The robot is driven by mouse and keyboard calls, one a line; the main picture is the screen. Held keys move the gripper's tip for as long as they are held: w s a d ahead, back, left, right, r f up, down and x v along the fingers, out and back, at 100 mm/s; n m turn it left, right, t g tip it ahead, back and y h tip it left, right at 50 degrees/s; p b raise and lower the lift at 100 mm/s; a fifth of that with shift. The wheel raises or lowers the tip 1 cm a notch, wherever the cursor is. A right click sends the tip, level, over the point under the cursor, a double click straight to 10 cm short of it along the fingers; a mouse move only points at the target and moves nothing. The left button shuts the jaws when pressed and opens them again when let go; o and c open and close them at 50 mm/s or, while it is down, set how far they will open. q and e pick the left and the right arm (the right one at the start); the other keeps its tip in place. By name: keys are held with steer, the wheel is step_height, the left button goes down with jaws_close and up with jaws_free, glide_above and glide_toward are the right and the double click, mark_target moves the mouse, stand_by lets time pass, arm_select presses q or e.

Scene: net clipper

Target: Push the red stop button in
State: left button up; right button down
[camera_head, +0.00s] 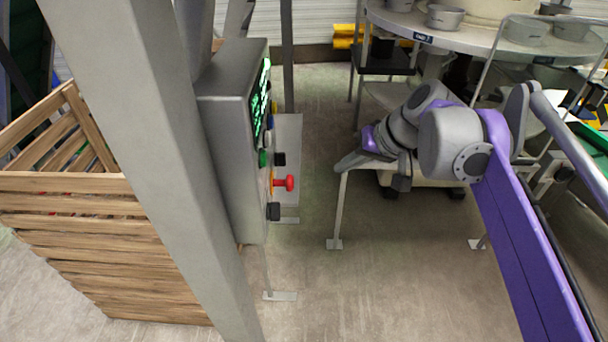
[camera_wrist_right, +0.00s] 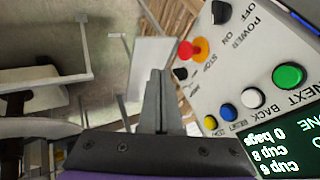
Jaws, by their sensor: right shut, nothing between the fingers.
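The red stop button (camera_head: 286,183) sticks out from the right-facing front of a grey control box (camera_head: 228,135) in the head view. In the right wrist view the red button (camera_wrist_right: 186,50) has an orange-yellow base beside the word STOP. My right gripper (camera_head: 342,164) is to the right of the button in the head view, apart from it, with its fingers pointing left toward the box. In the right wrist view its fingers (camera_wrist_right: 157,78) are together and empty, with the button beyond them to the upper right. My left gripper is not in view.
The panel also carries black knobs (camera_wrist_right: 220,12), a green button (camera_wrist_right: 288,75), and white, blue and yellow buttons. A grey post (camera_head: 150,130) and wooden crate (camera_head: 100,250) stand left. A round table (camera_head: 470,42) with metal bowls stands behind my right arm. Open floor lies between.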

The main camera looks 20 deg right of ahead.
mark_target(283, 183)
steer(key=shift+s, duration=0.2)
steer(key=w+a+f, duration=0.6)
steer(key=a+f, duration=0.1)
steer(key=f, duration=0.1)
steer(key=shift+a, duration=0.15)
steer(key=shift+w+a, duration=0.1)
stand_by(0.3)
steer(key=shift+w+a, duration=0.2)
steer(key=shift+a, duration=0.65)
